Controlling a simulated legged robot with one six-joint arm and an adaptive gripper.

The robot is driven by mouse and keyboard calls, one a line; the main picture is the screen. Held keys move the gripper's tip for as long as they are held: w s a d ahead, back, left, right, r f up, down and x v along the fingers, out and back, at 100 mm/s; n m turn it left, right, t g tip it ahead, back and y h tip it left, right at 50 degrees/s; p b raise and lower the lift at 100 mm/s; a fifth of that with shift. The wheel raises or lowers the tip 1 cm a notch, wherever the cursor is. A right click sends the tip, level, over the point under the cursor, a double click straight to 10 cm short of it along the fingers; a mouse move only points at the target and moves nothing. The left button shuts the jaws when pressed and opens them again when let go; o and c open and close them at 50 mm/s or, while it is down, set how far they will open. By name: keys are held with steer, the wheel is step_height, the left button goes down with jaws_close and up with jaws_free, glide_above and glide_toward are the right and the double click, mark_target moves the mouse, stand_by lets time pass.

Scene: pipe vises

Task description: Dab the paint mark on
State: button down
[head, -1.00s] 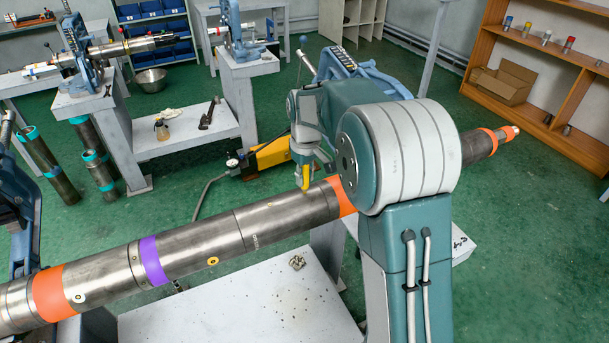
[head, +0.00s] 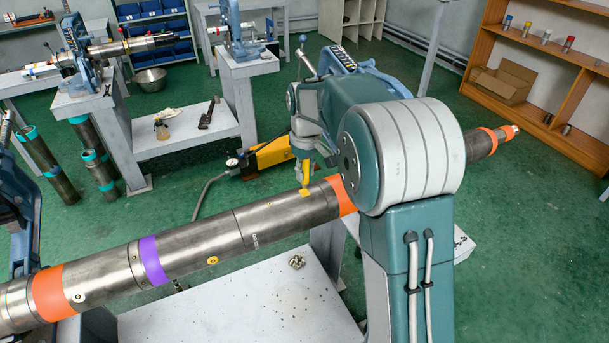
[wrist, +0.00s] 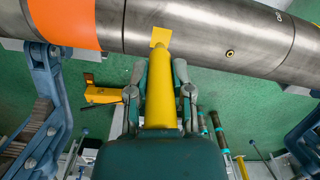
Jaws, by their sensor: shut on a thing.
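My gripper (wrist: 160,92) is shut on a yellow paint marker (wrist: 161,100), which points at the pipe. In the head view the marker (head: 306,173) hangs tip down over the upper side of the long grey steel pipe (head: 284,214). A small square yellow paint mark (wrist: 160,37) is on the pipe right at the tip, left of a brass plug in the wrist view. The mark also shows in the head view (head: 304,192), left of an orange band (head: 340,196). I cannot tell whether the tip touches the pipe.
The pipe lies over a grey bench (head: 240,300) and has a purple band (head: 153,260) and more orange bands. A blue vise (head: 22,215) stands at the left. A yellow pump (head: 265,156) sits on the green floor behind.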

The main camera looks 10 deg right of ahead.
steer(key=shift+r, duration=2.7)
